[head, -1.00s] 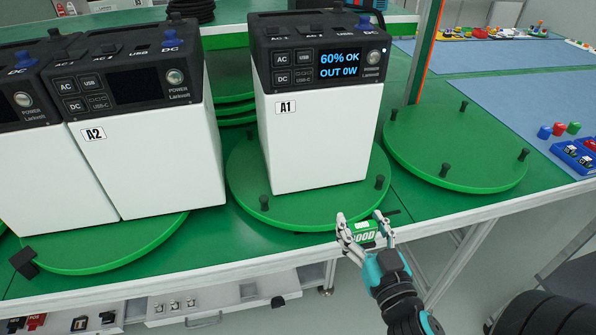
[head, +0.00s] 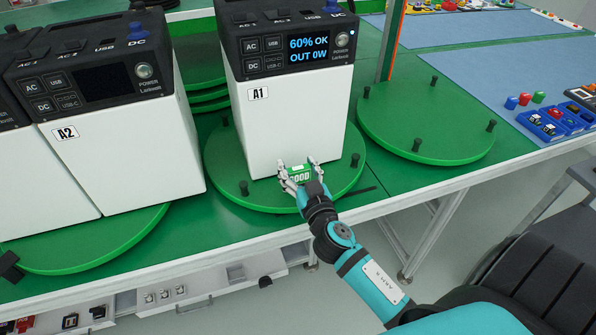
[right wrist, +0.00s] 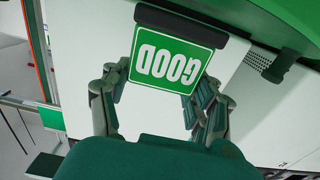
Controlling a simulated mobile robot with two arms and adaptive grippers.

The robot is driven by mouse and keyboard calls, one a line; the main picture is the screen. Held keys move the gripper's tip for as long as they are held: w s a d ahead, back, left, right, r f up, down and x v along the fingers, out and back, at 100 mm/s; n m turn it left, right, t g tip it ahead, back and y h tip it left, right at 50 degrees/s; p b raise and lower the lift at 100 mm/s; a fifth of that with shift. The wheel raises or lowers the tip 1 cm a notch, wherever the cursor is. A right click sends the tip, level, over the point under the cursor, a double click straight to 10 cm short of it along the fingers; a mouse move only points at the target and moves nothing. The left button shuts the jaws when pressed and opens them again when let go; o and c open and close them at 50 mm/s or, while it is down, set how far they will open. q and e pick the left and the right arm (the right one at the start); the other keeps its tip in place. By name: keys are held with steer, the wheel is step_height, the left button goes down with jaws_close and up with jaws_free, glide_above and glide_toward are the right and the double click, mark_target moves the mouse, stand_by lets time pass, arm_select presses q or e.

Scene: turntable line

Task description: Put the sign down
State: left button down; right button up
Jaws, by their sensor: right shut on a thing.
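My right gripper (head: 300,170) is shut on a small green sign (head: 299,177) that reads GOOD. In the right wrist view the sign (right wrist: 170,60) appears upside down between the fingers, with a dark bar along one edge. The gripper holds it in front of the lower white face of the power unit A1 (head: 300,115), over the front of the green turntable (head: 222,160). I cannot tell whether the sign touches the turntable. A1's screen reads 60% OK, OUT 0W. My left gripper is not in view.
Power unit A2 (head: 125,155), its screen dark, stands to the left. An empty round turntable (head: 420,120) with black pegs is at the right. A blue mat (head: 470,60) and a blue tray (head: 553,123) lie beyond. Black pegs stand around A1's turntable.

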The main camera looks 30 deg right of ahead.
steer(key=shift+f, duration=0.4)
steer(key=shift+f, duration=0.15)
steer(key=o, duration=1.2)
steer(key=shift+r, duration=0.25)
steer(key=shift+b+v, duration=1.55)
steer(key=shift+v, duration=4.45)
